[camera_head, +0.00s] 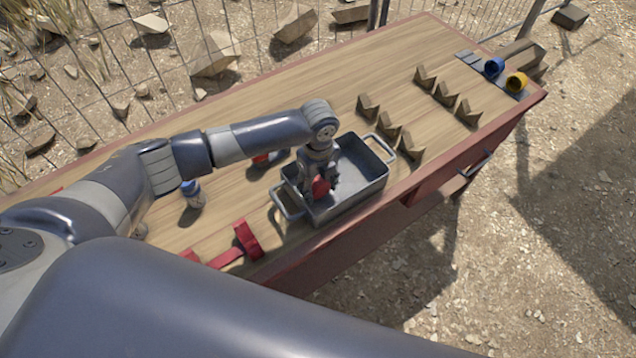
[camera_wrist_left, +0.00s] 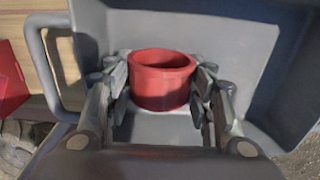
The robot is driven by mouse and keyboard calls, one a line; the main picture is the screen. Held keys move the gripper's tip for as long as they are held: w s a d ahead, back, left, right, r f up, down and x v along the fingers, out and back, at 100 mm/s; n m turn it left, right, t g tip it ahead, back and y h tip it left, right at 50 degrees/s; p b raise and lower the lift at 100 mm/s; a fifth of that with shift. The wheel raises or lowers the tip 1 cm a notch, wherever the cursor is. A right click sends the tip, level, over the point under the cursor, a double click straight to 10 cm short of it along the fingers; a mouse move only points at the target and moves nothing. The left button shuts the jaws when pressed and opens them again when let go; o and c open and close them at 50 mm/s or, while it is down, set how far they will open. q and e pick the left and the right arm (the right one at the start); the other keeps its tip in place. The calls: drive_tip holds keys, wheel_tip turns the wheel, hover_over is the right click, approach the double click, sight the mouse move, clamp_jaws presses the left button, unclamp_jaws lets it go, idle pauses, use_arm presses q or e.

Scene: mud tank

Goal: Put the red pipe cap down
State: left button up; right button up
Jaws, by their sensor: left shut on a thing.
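The red pipe cap (camera_head: 321,187) is between the fingers of my left gripper (camera_head: 322,180). In the left wrist view the cap (camera_wrist_left: 161,80) is a short red cup with its open end facing the camera. The left gripper's fingers (camera_wrist_left: 160,95) are shut on it from both sides. Gripper and cap are over the grey metal tank (camera_head: 366,158), near its left end. The tank's floor and wall fill much of the left wrist view (camera_wrist_left: 235,50). I cannot tell whether the cap touches the tank floor. My right gripper is not in view.
The tank stands on a wooden table (camera_head: 290,120) with a red edge. Notched wooden blocks (camera_head: 388,135) stand to its right. Blue (camera_head: 494,67) and yellow (camera_head: 516,82) caps are at the far right end. A red bracket (camera_head: 246,238) and a blue-capped bottle (camera_head: 192,193) are to the left.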

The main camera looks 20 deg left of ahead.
sight(318, 180)
use_arm(q)
drive_tip(key=shift+f, duration=0.6)
drive_tip(key=o, duration=0.6)
drive_tip(key=shift+r, duration=0.25)
wheel_tip(318, 180, up, 13)
drive_tip(key=shift+f+b, duration=0.1)
drive_tip(key=shift+b, duration=1.15)
